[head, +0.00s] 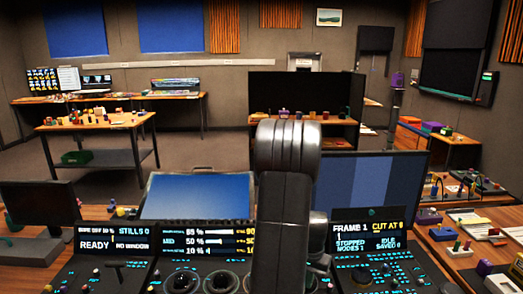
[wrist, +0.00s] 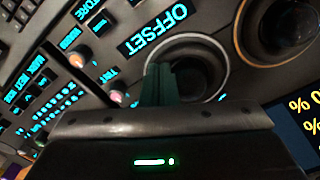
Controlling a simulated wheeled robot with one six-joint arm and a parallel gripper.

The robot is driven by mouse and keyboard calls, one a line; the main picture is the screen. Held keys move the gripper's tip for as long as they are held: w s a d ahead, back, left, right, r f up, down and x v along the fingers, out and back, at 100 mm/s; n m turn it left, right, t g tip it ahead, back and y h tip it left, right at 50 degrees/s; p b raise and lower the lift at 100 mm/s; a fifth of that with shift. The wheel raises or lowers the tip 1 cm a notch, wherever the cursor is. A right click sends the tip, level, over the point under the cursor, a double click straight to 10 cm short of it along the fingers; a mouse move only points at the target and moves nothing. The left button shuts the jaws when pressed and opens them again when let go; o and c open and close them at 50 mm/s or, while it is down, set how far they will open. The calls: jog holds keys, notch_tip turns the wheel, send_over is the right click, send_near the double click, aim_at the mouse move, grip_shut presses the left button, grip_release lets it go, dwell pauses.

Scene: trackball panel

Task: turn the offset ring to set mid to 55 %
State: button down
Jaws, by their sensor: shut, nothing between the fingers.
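The offset ring (wrist: 222,62), a pale rim around a dark ball well, sits beside the OFFSET label (wrist: 160,28) in the wrist view. My gripper (wrist: 160,72) is shut and empty, its dark green fingers overlapping the ring's near side and well. I cannot tell whether they touch the ring. In the head view my arm hides the gripper and part of the panel. The panel's readout (head: 207,240) shows a middle line, seemingly MID, at 50 %, with 10 % below it.
A second ring with an orange rim (wrist: 240,45) is close to the offset ring. Small knobs (wrist: 80,59) and lit buttons lie on the other side. The head view shows two ball wells (head: 181,282) left of my arm and another readout (head: 369,234) on the right.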

jog(key=shift+f+b, duration=0.55)
jog(key=shift+f, duration=0.1)
dwell(1.9)
jog(key=shift+s+a+m, duration=0.1)
jog(key=shift+a+m, duration=0.25)
jog(key=shift+m, duration=0.65)
jog(key=shift+s+a+m+b, duration=0.1)
jog(key=shift+a+m+b, duration=0.25)
jog(key=shift+m, duration=0.65)
jog(key=shift+a, duration=0.1)
jog(key=shift+a+m, duration=0.35)
jog(key=shift+m, duration=0.65)
